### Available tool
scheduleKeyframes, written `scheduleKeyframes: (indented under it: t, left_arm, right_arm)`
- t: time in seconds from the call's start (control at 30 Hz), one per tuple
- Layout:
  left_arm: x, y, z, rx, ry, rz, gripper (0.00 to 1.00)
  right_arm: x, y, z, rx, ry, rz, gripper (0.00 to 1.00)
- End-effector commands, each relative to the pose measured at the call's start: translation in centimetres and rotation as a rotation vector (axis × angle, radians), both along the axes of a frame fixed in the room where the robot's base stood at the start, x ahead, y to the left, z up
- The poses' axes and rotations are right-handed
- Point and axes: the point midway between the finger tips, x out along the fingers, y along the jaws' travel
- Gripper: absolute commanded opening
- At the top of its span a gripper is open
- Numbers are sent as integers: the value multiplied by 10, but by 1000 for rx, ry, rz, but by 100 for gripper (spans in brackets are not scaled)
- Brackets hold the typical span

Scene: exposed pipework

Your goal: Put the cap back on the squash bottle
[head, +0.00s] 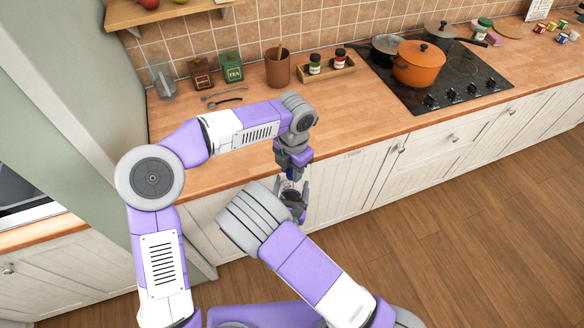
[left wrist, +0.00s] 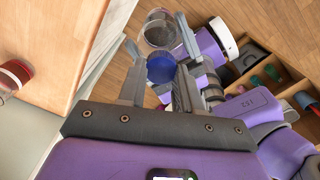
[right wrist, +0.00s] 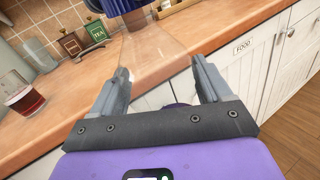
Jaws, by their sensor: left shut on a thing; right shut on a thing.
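My left gripper (head: 291,174) points down above my right gripper (head: 294,205), in front of the counter's front edge. In the left wrist view my left gripper (left wrist: 158,82) is shut on a blue cap (left wrist: 160,68). The clear squash bottle (left wrist: 160,28) shows beyond the cap. In the right wrist view my right gripper (right wrist: 162,80) is shut on the bottle (right wrist: 150,58), which looks clear and empty. The blue cap (right wrist: 122,5) is at the bottle's top end, cut by the frame edge. I cannot tell whether cap and bottle touch. In the head view my gripper and arm mostly hide the bottle.
A glass of red drink (right wrist: 24,98) stands on the wooden counter (head: 350,118). Behind are a tea tin (head: 231,66), a brown utensil pot (head: 278,68), a jar tray (head: 326,72) and an orange pot (head: 418,64) on the hob. The counter left of the hob is mostly clear.

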Motion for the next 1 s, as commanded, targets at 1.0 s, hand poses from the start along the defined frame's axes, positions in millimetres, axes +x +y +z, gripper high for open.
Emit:
scheduleKeyframes:
  t: [1.0]
  left_arm:
    - [0, -1, 46, 1, -1, 3, 59]
  right_arm:
    - [0, 0, 1, 0, -3, 0, 0]
